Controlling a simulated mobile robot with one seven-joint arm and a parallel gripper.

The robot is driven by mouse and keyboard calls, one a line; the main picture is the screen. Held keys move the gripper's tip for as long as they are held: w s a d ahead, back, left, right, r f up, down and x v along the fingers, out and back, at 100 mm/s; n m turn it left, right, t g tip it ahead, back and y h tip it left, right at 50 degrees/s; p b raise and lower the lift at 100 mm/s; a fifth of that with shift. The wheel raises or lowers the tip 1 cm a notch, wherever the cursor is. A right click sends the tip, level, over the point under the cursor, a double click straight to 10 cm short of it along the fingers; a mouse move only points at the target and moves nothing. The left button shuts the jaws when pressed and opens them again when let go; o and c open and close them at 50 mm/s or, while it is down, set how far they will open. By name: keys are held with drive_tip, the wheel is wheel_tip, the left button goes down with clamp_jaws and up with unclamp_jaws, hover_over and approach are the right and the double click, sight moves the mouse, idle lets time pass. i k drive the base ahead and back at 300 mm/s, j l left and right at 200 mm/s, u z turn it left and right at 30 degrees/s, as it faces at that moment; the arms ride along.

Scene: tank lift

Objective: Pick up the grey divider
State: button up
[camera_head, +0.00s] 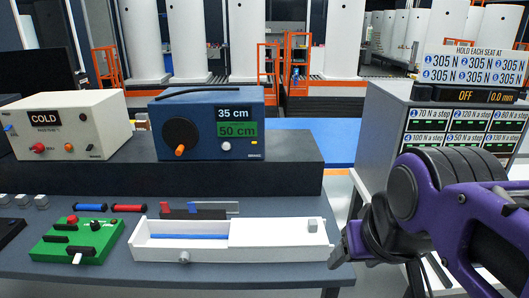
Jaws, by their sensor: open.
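A grey plate (228,207), which looks like the grey divider, stands upright at the right end of a small dark rack (185,214) on the dark table. A red piece (166,207) and a blue piece (192,207) stand in the same rack, to its left. My gripper (343,250) is at the table's right edge, right of the white tray and well apart from the grey plate. It is open with nothing seen in it. My purple arm hides part of its far side.
A long white tray (186,257) with a blue strip inside lies in front of the rack. A green board (98,243) and red and blue cylinders (127,208) lie left. Instrument boxes (206,140) stand on a raised shelf behind. A grey cabinet (380,135) stands right.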

sight(233, 207)
drive_tip(key=i+j+z, duration=0.1)
drive_tip(key=j+z, duration=0.15)
drive_tip(key=j, duration=0.5)
drive_tip(key=j+z, duration=0.3)
drive_tip(key=j, duration=0.45)
drive_tip(key=k+l+u, duration=0.1)
drive_tip(key=l, duration=0.2)
drive_tip(key=k+l, duration=0.1)
drive_tip(key=l, duration=0.15)
drive_tip(key=i+j, duration=0.1)
drive_tip(key=j, duration=0.15)
drive_tip(key=i+j+z, duration=0.1)
drive_tip(key=i+j, duration=0.05)
drive_tip(key=j, duration=0.1)
